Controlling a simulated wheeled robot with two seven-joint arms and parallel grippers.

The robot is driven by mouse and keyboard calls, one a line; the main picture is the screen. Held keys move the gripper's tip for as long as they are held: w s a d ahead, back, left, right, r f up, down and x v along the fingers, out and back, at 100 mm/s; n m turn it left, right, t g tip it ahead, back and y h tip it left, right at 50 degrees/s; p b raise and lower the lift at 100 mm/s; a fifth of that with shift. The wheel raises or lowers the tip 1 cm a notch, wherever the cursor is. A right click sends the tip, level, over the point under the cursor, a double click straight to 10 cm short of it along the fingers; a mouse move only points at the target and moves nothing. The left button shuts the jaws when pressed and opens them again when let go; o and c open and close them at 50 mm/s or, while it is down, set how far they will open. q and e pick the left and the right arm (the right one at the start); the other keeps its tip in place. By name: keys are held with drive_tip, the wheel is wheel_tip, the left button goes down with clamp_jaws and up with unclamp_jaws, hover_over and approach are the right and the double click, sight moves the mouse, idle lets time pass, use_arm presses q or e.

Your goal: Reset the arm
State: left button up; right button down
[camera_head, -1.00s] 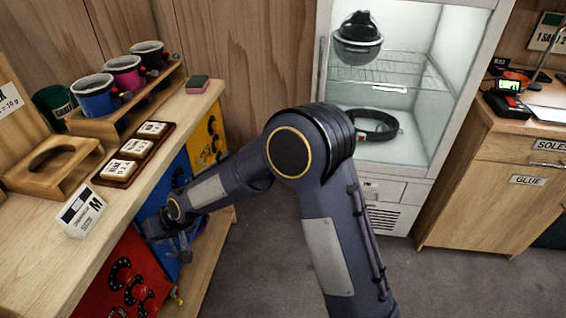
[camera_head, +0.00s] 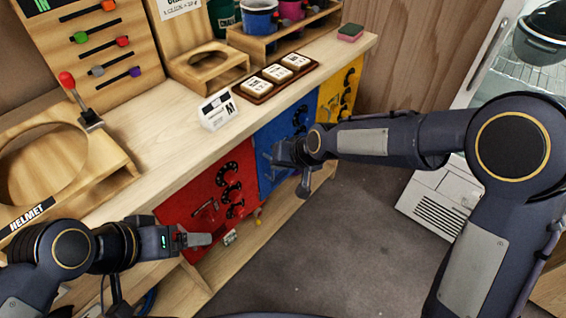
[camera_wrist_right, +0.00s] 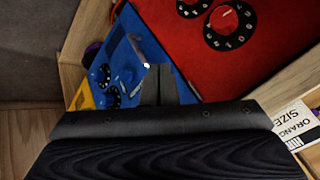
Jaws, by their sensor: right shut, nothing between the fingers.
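My right arm reaches in from the right in the head view. Its gripper (camera_head: 288,160) is in front of the blue panel of the bench front, with nothing held. In the right wrist view its fingers (camera_wrist_right: 160,84) are together, with the blue and red panels behind them. My left gripper (camera_head: 195,240) is at the lower left of the head view, by the lower left of the red panel (camera_head: 195,212). Its fingers show as one grey piece, so I cannot tell whether they are apart.
The wooden bench (camera_head: 165,130) holds a helmet stand (camera_head: 70,160), a card (camera_head: 217,111), a tray of white blocks (camera_head: 234,88), cups and a sponge (camera_head: 350,32). A glass-fronted cabinet stands at the right. Grey floor (camera_head: 330,245) is open between.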

drive_tip(key=shift+s+d+r, duration=0.2)
drive_tip(key=shift+s+r, duration=0.35)
drive_tip(key=shift+r, duration=0.15)
drive_tip(key=shift+s+d+r, duration=0.2)
drive_tip(key=shift+s+r, duration=0.3)
drive_tip(key=shift+r, duration=0.25)
drive_tip(key=shift+s+d+r, duration=0.2)
drive_tip(key=shift+s+r, duration=0.35)
drive_tip(key=shift+r, duration=0.15)
drive_tip(key=s+d+r+m+p, duration=0.1)
drive_tip(key=s+d+r+p, duration=0.3)
drive_tip(key=d, duration=0.4)
drive_tip(key=s+d+r+m+p, duration=0.1)
drive_tip(key=s+d+r, duration=0.3)
drive_tip(key=d+r, duration=0.35)
drive_tip(key=s+d+h+p, duration=0.1)
drive_tip(key=s+d+p, duration=0.1)
drive_tip(key=s+d, duration=0.2)
drive_tip(key=s+d+r+t+h+p, duration=0.1)
drive_tip(key=s+d, duration=0.3)
drive_tip(key=s, duration=0.7)
drive_tip(key=shift+r+m+p, duration=0.2)
drive_tip(key=shift+m+p, duration=0.2)
drive_tip(key=shift+p, duration=0.15)
drive_tip(key=c, duration=2.2)
unclamp_jaws()
drive_tip(key=shift+d, duration=0.1)
